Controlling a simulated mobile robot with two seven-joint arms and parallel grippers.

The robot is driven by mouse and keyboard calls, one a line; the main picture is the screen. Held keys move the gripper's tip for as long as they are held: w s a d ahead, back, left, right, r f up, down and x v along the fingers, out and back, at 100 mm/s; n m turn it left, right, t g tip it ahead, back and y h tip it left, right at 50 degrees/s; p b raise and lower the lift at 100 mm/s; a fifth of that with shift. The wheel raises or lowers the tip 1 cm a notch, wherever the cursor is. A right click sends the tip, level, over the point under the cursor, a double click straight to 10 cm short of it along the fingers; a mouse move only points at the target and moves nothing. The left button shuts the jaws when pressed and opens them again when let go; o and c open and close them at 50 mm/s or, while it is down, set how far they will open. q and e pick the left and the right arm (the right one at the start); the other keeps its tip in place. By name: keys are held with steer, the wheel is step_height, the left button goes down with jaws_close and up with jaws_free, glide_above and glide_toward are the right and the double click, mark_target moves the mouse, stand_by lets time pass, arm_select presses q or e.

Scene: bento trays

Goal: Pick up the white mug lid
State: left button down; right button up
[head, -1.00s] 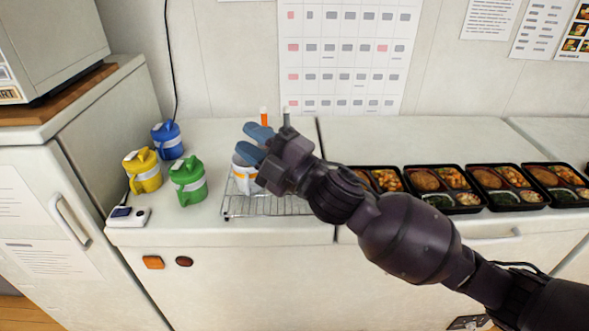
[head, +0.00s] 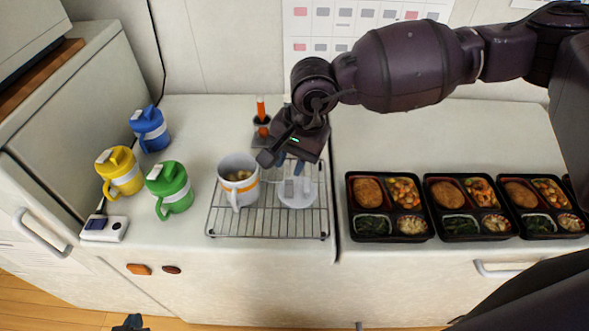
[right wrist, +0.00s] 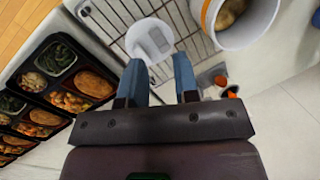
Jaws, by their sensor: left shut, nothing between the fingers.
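The white mug lid (head: 297,194) lies on the wire rack (head: 268,225), right of the white mug. It also shows in the right wrist view (right wrist: 150,40), with a raised grip on top. The white mug (head: 238,180) has an orange band and stands open, with brownish contents inside. My right gripper (head: 288,166) is just above and behind the lid. In the right wrist view its blue fingers (right wrist: 159,62) are apart and empty, with the lid just beyond the tips. My left gripper (head: 130,322) barely shows at the bottom edge, shut and empty, far from the lid.
Blue (head: 150,129), yellow (head: 120,172) and green (head: 169,187) mugs stand left of the rack. An orange-handled item (head: 261,108) stands behind it. Several bento trays (head: 389,239) line the right counter. A small white device (head: 104,228) sits at the front left.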

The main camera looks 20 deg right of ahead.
steer(key=w+d+n+t+h, duration=0.1)
steer(key=w+d+n+h, duration=0.1)
steer(key=d+n+h, duration=0.15)
glide_above(306, 184)
steer(key=shift+n+y, duration=0.25)
steer(key=f, duration=0.5)
steer(key=shift+s+a, duration=0.1)
steer(key=shift+s, duration=0.2)
steer(key=shift+w+f+p, duration=0.1)
steer(key=shift+f+p, duration=0.2)
steer(key=shift+f, duration=0.25)
step_height(306, 184, down, 5)
steer(key=shift+w+r+p, duration=0.1)
steer(key=shift+r+p, duration=0.05)
steer(key=shift+p, duration=0.3)
arm_select(q)
steer(key=shift+w+r, duration=0.2)
steer(key=shift+r, duration=0.55)
steer(key=shift+s+f, duration=0.15)
steer(key=shift+s, duration=0.15)
arm_select(e)
jaws_close()
